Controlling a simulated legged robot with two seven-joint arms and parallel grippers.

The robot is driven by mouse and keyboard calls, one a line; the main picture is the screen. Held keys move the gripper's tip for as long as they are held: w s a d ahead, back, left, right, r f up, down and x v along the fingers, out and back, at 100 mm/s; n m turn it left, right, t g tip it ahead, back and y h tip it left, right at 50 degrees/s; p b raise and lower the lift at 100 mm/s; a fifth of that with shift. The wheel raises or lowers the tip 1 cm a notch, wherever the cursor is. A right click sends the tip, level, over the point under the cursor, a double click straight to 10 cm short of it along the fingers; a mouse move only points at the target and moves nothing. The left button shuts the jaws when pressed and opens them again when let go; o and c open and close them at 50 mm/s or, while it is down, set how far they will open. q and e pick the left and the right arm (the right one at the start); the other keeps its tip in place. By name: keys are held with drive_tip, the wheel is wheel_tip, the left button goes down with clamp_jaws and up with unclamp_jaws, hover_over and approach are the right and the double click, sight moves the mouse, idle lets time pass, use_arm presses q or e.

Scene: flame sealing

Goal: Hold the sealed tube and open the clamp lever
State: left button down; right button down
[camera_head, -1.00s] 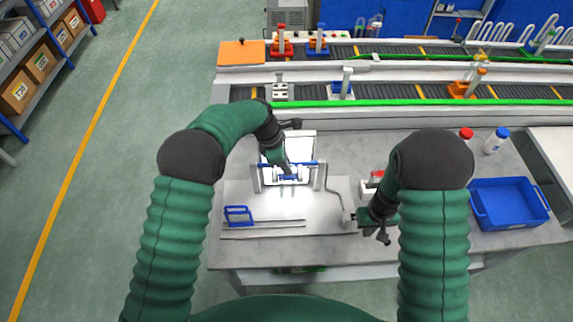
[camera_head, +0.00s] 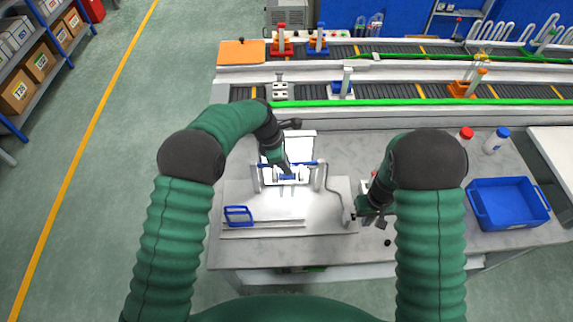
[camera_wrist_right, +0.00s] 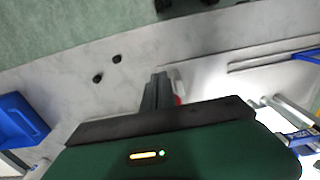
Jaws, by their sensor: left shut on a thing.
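My left gripper (camera_head: 286,170) reaches down into the bright white clamp fixture (camera_head: 257,180), at its blue middle part (camera_head: 288,177). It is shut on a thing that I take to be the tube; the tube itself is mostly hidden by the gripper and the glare. I cannot make out the clamp lever for certain. My right gripper (camera_head: 368,217) is low over the table, right of the fixture and apart from it. In the right wrist view its grey fingers (camera_wrist_right: 158,92) show beyond the dark palm; whether they are parted is unclear.
A blue tray (camera_head: 510,226) is at the table's right, with red-capped (camera_head: 466,133) and blue-capped (camera_head: 497,141) bottles behind it. A blue frame (camera_head: 238,215) lies front left of the fixture. A small black knob (camera_head: 388,242) lies near the front edge. Conveyors run behind.

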drive_tip(key=shift+r, duration=0.1)
use_arm(q)
drive_tip(key=shift+r, duration=0.1)
use_arm(e)
drive_tip(key=shift+w+a+r, duration=0.1)
drive_tip(key=shift+w+r, duration=0.15)
drive_tip(key=shift+w, duration=0.35)
drive_tip(key=shift+w+r, duration=0.2)
drive_tip(key=shift+w, duration=0.35)
drive_tip(key=shift+s, duration=0.2)
wheel_tip(320, 180, up, 10)
drive_tip(key=s, duration=0.2)
idle(0.5)
use_arm(q)
drive_tip(key=shift+d, duration=0.15)
use_arm(e)
drive_tip(key=shift+s+r, duration=0.1)
drive_tip(key=shift+r, duration=0.15)
